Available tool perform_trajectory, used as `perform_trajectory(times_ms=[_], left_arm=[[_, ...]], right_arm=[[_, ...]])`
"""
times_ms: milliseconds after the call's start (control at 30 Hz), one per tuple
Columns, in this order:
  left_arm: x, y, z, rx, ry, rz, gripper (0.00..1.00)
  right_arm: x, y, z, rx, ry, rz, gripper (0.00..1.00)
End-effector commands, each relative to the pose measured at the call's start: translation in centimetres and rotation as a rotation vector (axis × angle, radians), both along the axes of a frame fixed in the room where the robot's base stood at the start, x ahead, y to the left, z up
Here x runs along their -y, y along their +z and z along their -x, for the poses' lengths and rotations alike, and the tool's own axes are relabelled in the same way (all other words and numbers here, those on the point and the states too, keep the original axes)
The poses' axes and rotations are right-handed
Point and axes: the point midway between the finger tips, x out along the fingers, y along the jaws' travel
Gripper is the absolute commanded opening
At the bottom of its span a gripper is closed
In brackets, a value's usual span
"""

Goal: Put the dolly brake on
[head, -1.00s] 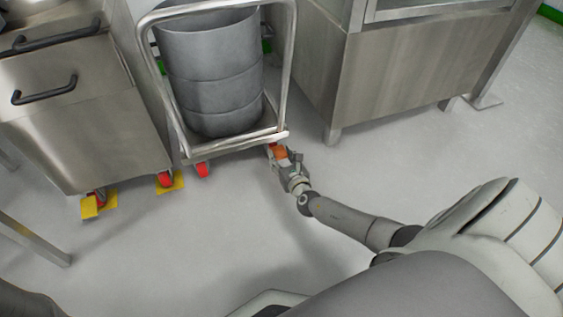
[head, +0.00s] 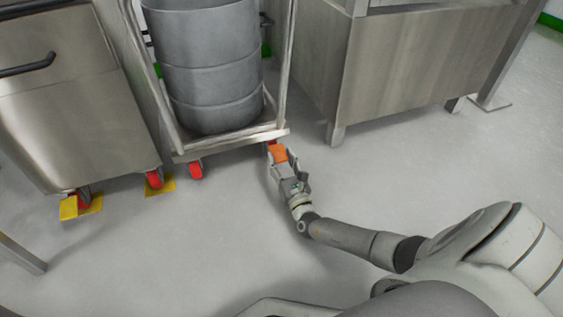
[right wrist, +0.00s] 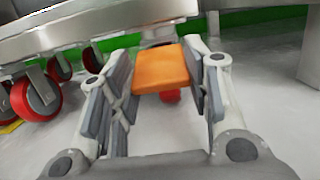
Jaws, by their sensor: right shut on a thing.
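The dolly (head: 230,144) is a steel-framed cart at top centre of the head view, with a grey drum (head: 208,70) standing on it. Its brake is an orange pedal (head: 279,152) jutting out at the near right corner, by a red wheel. The pedal also shows in the right wrist view (right wrist: 160,70), as a flat plate between the fingers, with a bit of red wheel below it. My right gripper (head: 285,162) is low over the floor, shut on the pedal. My left gripper is out of view.
A steel cabinet (head: 75,120) on red casters with yellow floor plates (head: 82,207) stands left of the dolly. Another steel cabinet (head: 420,80) on legs stands to the right. The grey floor (head: 190,250) in front is clear.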

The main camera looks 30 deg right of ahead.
Motion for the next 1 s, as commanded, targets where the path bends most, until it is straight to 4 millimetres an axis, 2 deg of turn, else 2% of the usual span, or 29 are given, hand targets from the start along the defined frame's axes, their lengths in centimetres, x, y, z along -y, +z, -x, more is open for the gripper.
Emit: perform_trajectory(times_ms=[533, 567, 700, 733, 1000], left_arm=[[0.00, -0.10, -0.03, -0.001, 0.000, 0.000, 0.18], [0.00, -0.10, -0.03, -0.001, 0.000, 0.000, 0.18], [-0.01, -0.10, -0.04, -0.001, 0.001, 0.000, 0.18], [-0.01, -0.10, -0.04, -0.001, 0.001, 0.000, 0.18], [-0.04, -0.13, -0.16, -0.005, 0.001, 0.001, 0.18]], right_arm=[[-0.03, -0.25, 0.02, 0.021, 0.000, 0.006, 0.21], [-0.03, -0.25, 0.02, 0.021, 0.000, 0.006, 0.46], [-0.02, -0.24, 0.01, 0.021, 0.000, 0.006, 0.64], [-0.02, -0.23, 0.01, 0.021, 0.000, 0.005, 0.66], [-0.01, -0.17, -0.01, 0.022, 0.000, 0.005, 0.66]])
